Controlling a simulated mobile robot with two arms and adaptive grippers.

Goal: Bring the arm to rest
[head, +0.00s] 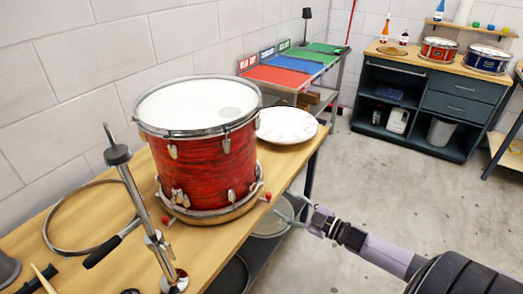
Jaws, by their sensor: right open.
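My right gripper (287,210) is open, and nothing shows between its fingers. Its arm (375,249) comes in from the lower right. The gripper is beside the bench's right edge, just right of the red drum (207,165). In this picture a gap shows between the fingers and the drum's shell. The drum stands upright on a round wooden base on the wooden bench (105,240). My left gripper is out of view.
A metal stand (141,205) and a loose hoop (70,220) are left of the drum. A white drumhead (287,124) lies behind it. A bucket (272,222) sits below the bench edge. Open floor (370,180) lies right, before a dark cabinet (425,100).

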